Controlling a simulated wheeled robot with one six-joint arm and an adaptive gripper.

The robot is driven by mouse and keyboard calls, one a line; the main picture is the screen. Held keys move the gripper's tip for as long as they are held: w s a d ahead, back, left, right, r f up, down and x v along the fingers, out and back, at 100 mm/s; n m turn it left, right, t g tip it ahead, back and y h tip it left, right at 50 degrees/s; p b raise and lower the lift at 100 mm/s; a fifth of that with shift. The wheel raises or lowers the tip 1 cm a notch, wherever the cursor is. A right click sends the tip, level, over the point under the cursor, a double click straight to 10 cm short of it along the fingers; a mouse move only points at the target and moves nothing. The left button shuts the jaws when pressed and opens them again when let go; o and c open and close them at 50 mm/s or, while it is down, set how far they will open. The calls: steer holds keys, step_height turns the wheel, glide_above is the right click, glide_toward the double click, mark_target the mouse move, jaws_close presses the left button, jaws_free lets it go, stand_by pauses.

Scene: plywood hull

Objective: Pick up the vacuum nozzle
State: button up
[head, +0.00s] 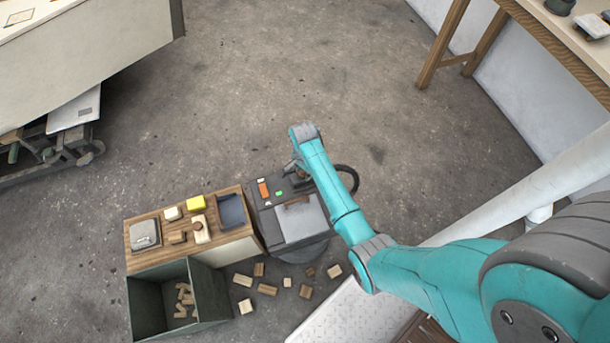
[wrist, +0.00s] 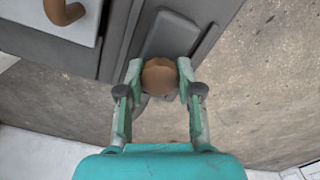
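The vacuum nozzle (wrist: 160,76) shows in the wrist view as a rounded brown end with a grey part below it. It fills the gap between the two green fingertips of my gripper (wrist: 161,68), which look partly closed and in contact with its sides. The rest of the nozzle is hidden. In the head view my gripper (head: 294,170) is at the upper right edge of the dark grey vacuum machine (head: 262,222), mostly hidden by my arm. I cannot tell there whether the nozzle is clear of the machine.
A black hose (head: 352,177) curves out beside the machine. A wooden-topped cabinet (head: 150,219) with small items stands to its left, with a dark green bin (head: 146,300) in front. Several wood blocks (head: 267,289) lie on the floor.

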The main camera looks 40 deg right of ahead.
jaws_close()
step_height(320, 180, up, 10)
stand_by(0.4)
